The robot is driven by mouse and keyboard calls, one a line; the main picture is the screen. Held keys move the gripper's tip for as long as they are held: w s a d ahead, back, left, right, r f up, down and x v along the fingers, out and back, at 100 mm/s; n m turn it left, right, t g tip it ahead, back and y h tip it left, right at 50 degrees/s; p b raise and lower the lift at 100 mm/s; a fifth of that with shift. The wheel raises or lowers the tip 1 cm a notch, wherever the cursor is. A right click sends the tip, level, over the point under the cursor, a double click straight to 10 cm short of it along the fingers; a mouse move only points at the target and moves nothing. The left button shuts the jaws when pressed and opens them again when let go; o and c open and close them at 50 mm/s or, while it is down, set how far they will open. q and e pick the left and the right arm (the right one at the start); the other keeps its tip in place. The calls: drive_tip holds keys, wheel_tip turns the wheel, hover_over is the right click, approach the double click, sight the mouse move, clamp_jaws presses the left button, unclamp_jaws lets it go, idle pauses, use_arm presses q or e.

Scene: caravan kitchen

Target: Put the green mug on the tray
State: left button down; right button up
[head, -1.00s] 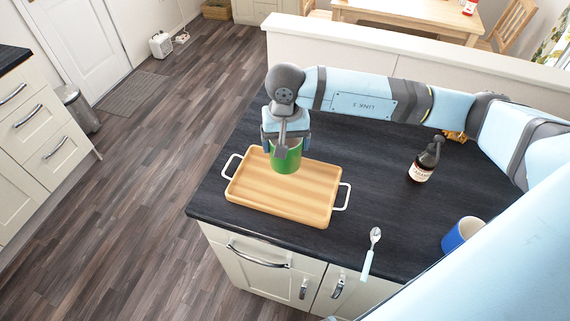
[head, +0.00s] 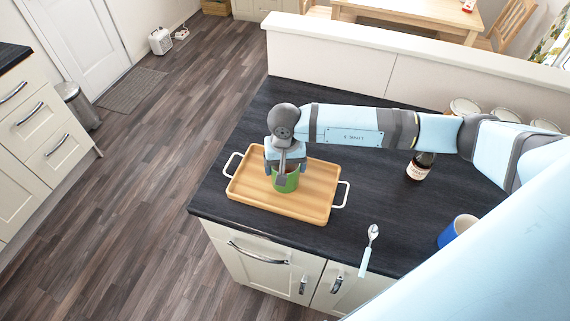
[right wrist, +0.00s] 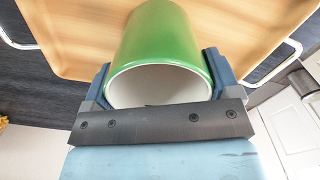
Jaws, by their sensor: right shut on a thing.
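The green mug (head: 287,183) is at the tray's middle-left part in the head view, with its base at or just above the tray surface; I cannot tell if it touches. The wooden tray (head: 313,208) with white handles lies on the dark counter. My right gripper (head: 285,172) is shut on the mug from above. In the right wrist view the mug (right wrist: 165,50) sits between both fingers, its white inside facing the camera, with the tray (right wrist: 75,30) beyond it. My left gripper is not in view.
A spoon (head: 369,250) with a light blue handle lies right of the tray. A blue mug (head: 456,231) stands near the right edge. Several pale round lids (head: 465,107) show at the back. Bare counter lies behind the tray.

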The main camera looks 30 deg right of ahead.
drive_tip(key=shift+f, duration=0.25)
drive_tip(key=o, duration=0.9)
drive_tip(key=shift+r, duration=0.1)
drive_tip(key=shift+o, duration=0.2)
drive_tip(key=shift+r, duration=0.1)
drive_tip(key=shift+r+p, duration=0.25)
drive_tip(key=shift+p, duration=0.1)
wheel_tip(320, 180, up, 12)
drive_tip(key=b, duration=0.2)
drive_tip(key=shift+f+b, duration=0.15)
drive_tip(key=shift+b, duration=0.15)
